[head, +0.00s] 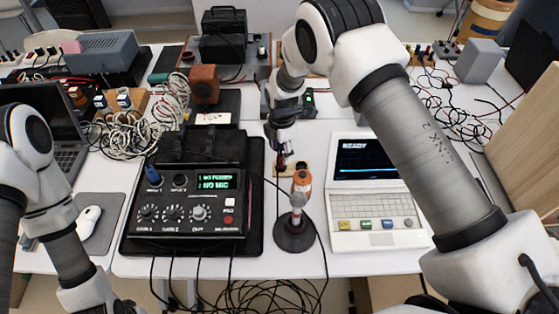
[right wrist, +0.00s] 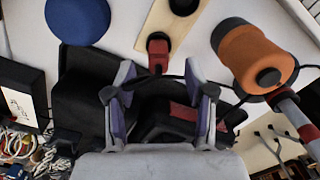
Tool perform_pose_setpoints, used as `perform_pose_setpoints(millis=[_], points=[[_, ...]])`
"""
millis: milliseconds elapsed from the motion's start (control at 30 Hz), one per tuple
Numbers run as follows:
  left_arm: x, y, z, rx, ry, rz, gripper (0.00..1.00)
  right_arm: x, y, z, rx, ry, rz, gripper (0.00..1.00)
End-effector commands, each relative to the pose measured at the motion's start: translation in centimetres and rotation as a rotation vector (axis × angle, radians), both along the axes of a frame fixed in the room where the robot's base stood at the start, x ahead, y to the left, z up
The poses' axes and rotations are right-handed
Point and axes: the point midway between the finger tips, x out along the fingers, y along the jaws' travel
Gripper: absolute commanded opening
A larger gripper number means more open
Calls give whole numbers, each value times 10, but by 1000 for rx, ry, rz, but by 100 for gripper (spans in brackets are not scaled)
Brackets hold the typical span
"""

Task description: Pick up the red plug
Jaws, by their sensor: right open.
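A red plug (right wrist: 158,55) with a dark end shows in the right wrist view, at the end of a pale wooden strip (right wrist: 166,24). My right gripper (right wrist: 161,100) is open; its two purple-padded fingers are apart, and the plug lies just beyond the gap between them, not gripped. A black object with a red patch (right wrist: 183,112) shows between the fingers, lower down. In the head view my right gripper (head: 282,155) hangs over the wooden strip, between the black mixer box and the white laptop, and largely hides the plug. Of my left arm, only links show at the lower left.
An orange, black-tipped cylinder (right wrist: 255,55) stands close to the right finger. A round-based stand (head: 295,233) is in front of the gripper. The mixer box (head: 190,215) is left, the white laptop (head: 375,235) right. Loose cables hang over the front table edge.

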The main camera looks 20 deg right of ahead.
Motion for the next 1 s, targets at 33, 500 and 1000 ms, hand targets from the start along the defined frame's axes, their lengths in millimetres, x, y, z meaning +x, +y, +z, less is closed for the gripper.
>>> perform_pose_setpoints(millis=[33, 500, 1000], points=[[0, 0, 6, 0, 0, 0, 53, 1, 0, -4, 0, 1, 0, 54], [0, 0, 18, 0, 0, 0, 53, 4, 3, -50, -1, -1, -1, 54], [0, 0, 17, 0, 0, 0, 53, 4, 3, -49, 0, -1, -1, 0]])
